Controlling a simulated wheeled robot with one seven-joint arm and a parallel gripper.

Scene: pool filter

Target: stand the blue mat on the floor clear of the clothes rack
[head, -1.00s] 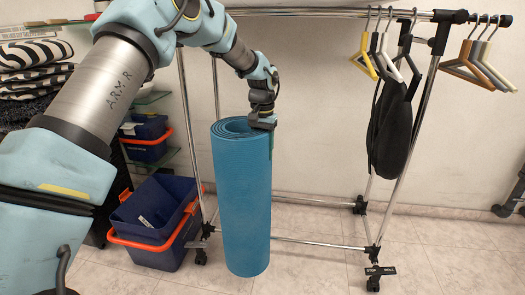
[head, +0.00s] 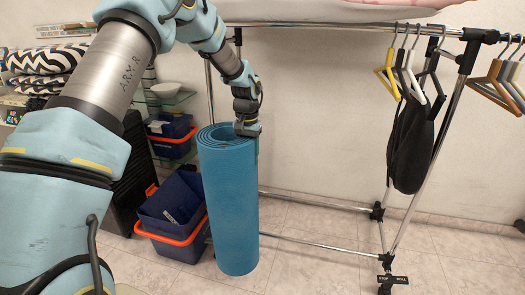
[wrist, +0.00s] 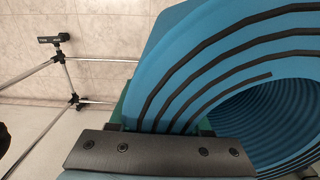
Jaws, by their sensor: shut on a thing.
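The blue mat (head: 228,207) is rolled up and stands nearly upright, tilted slightly, left of centre in the head view. My gripper (head: 247,130) is at the right side of its top rim, shut on the rolled layers. In the wrist view the mat's coiled end (wrist: 215,75) fills the right side, with my gripper (wrist: 160,130) across its edge. The clothes rack (head: 420,160) has chrome poles and a low crossbar that passes behind the mat. I cannot tell whether the mat's lower end touches the floor.
Blue bins with orange rims (head: 172,215) stand on the floor left of the mat. Hangers (head: 410,70) and a black bag (head: 410,145) hang from the rack at right. A rack foot (head: 392,280) stands at lower right. Tiled floor (head: 320,270) is bare right of the mat.

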